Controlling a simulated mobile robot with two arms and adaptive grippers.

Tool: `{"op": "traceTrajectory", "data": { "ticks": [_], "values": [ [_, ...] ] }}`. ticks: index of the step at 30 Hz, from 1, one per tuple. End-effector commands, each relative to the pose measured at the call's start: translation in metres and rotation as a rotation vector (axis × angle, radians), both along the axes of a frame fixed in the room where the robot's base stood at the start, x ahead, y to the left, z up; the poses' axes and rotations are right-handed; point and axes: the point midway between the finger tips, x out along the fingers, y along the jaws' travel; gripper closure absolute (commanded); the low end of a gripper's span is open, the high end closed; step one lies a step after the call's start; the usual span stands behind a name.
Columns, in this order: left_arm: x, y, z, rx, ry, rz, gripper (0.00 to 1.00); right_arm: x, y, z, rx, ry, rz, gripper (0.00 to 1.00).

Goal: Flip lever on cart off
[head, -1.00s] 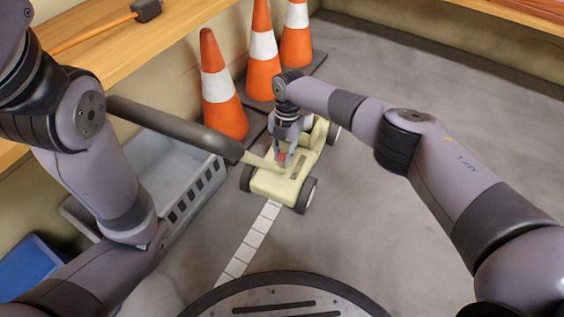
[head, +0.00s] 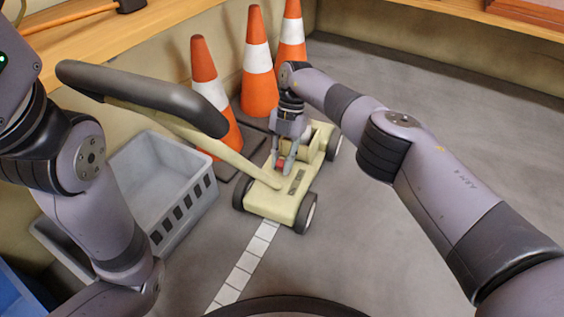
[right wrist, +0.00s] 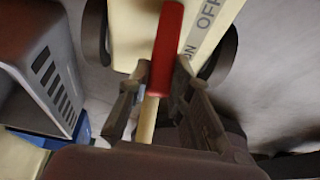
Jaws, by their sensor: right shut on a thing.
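The cream cart (head: 268,206) stands on the floor in the middle of the head view, with dark wheels and a long handle (head: 150,92) with a dark grip reaching up to the left. A small red lever (head: 279,164) is on its top. In the right wrist view the red lever (right wrist: 166,48) lies across the cream body next to a label (right wrist: 208,40) reading ON and OFF; ON is partly hidden by a finger. My right gripper (head: 284,162) is at the lever from above, its fingers (right wrist: 161,76) shut on it. My left gripper is out of view.
Several orange-and-white cones (head: 257,75) stand behind the cart. A grey crate (head: 170,195) sits to its left, below a wooden shelf (head: 110,40). A white tiled strip (head: 240,268) runs along the floor. The floor to the right is open.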

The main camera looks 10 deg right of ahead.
Motion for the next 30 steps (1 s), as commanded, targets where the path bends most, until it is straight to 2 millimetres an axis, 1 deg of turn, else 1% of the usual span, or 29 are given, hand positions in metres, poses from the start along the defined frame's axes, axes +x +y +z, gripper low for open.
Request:
{"op": "traceTrajectory", "data": {
  "ticks": [1, 2, 10, 11, 19, 22, 26, 30],
  "values": [
    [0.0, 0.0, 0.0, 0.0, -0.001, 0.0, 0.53, 0.002, -0.003, 0.0, -0.004, -0.006, -0.002, 1.0],
    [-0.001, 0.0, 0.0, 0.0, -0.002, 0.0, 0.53, 0.002, -0.003, 0.0, -0.004, -0.006, -0.002, 0.79],
    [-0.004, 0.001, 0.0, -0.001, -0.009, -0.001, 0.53, 0.001, -0.001, 0.0, -0.002, -0.003, -0.001, 0.61],
    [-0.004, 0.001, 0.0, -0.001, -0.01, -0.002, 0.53, 0.001, -0.001, 0.0, -0.002, -0.002, -0.001, 0.6],
    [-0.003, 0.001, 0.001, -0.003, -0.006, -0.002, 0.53, 0.0, 0.0, 0.001, -0.001, -0.002, 0.0, 0.6],
    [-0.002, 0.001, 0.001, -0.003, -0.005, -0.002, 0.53, 0.001, 0.0, 0.006, 0.0, -0.003, 0.001, 0.6],
    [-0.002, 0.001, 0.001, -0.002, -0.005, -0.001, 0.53, 0.001, -0.001, 0.024, 0.0, -0.005, 0.001, 0.6],
    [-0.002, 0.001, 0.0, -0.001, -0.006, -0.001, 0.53, 0.001, -0.001, 0.052, -0.002, -0.006, 0.001, 0.6]
  ]
}}
